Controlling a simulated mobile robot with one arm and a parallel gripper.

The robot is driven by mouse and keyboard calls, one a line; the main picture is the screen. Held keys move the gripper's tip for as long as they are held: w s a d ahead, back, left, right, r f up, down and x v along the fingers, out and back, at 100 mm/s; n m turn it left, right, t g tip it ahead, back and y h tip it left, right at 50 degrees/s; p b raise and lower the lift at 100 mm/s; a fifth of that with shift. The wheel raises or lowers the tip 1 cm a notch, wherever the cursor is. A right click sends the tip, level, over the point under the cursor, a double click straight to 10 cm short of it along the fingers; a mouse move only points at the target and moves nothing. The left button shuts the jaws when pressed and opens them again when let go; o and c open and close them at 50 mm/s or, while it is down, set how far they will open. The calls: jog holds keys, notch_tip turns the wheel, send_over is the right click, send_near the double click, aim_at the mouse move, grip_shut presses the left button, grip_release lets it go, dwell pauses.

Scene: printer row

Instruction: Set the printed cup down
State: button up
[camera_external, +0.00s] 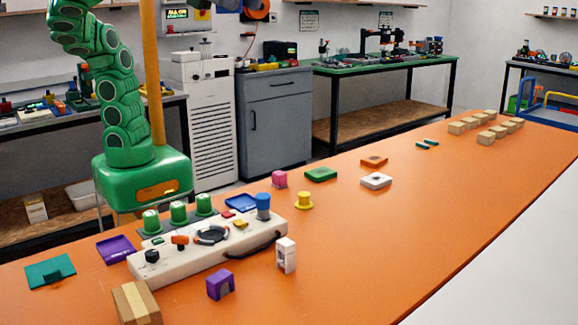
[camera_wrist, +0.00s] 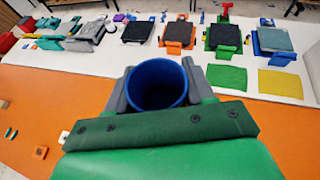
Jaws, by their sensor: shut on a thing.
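The printed cup (camera_wrist: 157,84) is dark blue and shows in the wrist view with its round open mouth facing the camera. My gripper (camera_wrist: 158,76) has a grey finger on each side of it and is shut on it. The cup's lower part and base are hidden. The cup appears to be in the air, with the orange table and a white surface with printers beyond it. In the external view my green arm rises out of the top of the picture; the gripper and the held cup cannot be made out there.
Several printers with dark plates (camera_wrist: 222,35) stand on the white surface. A green mat (camera_wrist: 227,77) and a yellow mat (camera_wrist: 286,84) lie at right. A control box (camera_external: 205,247), small parts and cardboard-coloured boxes (camera_external: 486,137) stand on the orange table (camera_external: 420,215), whose middle right is clear.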

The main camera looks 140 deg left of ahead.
jog(key=shift+r, duration=0.25)
jog(key=w+a+f+m+h, duration=0.1)
jog(key=a+f+m+h, duration=0.35)
jog(key=m+h, duration=0.3)
jog(key=s+a+r+m+g+h, duration=0.2)
jog(key=s+a+m+g+h, duration=0.15)
jog(key=s+a, duration=0.4)
jog(key=s+a+r+m+g+h, duration=0.3)
jog(key=s+a+m+h, duration=0.15)
jog(key=a, duration=0.65)
send_over(345, 241)
jog(key=s, duration=0.1)
jog(key=shift+m+h, duration=0.25)
jog(key=shift+m, duration=0.1)
jog(key=f, duration=5.1)
jog(key=shift+d, duration=0.2)
jog(key=shift+w+a+f, duration=0.1)
jog(key=shift+w+f, duration=0.3)
jog(key=shift+f, duration=1.8)
